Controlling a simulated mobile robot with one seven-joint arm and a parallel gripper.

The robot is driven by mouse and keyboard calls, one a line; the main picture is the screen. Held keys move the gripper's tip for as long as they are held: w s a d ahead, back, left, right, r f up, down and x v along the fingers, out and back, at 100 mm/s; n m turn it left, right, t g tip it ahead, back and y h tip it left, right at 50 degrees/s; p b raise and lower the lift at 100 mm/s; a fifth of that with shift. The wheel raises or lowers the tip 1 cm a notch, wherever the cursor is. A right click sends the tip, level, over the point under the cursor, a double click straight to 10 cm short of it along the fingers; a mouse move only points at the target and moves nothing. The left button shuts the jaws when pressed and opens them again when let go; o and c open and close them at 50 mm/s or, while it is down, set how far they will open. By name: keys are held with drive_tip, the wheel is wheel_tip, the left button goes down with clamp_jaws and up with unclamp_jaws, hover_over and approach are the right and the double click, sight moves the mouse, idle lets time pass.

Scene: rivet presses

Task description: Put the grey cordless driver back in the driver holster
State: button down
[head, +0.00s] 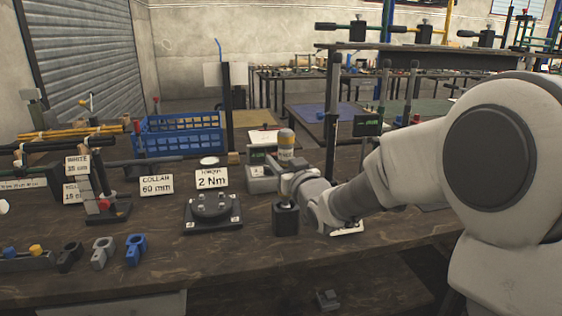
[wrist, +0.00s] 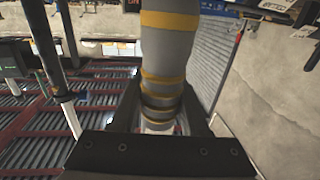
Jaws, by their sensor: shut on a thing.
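The grey cordless driver (head: 286,146) stands upright, with yellow bands around its grey body. It also fills the middle of the wrist view (wrist: 168,50). My gripper (head: 288,181) is shut on the driver, its fingers on either side of it; in the wrist view the jaws (wrist: 160,120) close around its banded part. A dark square block, which looks like the driver holster (head: 286,220), stands on the bench directly below my gripper.
A round dark fixture (head: 211,207) stands left of the holster, with a "2 Nm" sign (head: 211,178) behind it. A grey device (head: 262,172) stands close behind the driver. Blue and grey clamps (head: 135,248) lie at the front left. A blue crate (head: 180,135) stands further back.

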drive_tip(key=shift+f+b, duration=1.65)
drive_tip(key=shift+c, duration=2)
unclamp_jaws()
drive_tip(key=shift+o, duration=0.4)
drive_tip(key=shift+f, duration=0.2)
drive_tip(key=shift+s, duration=0.15)
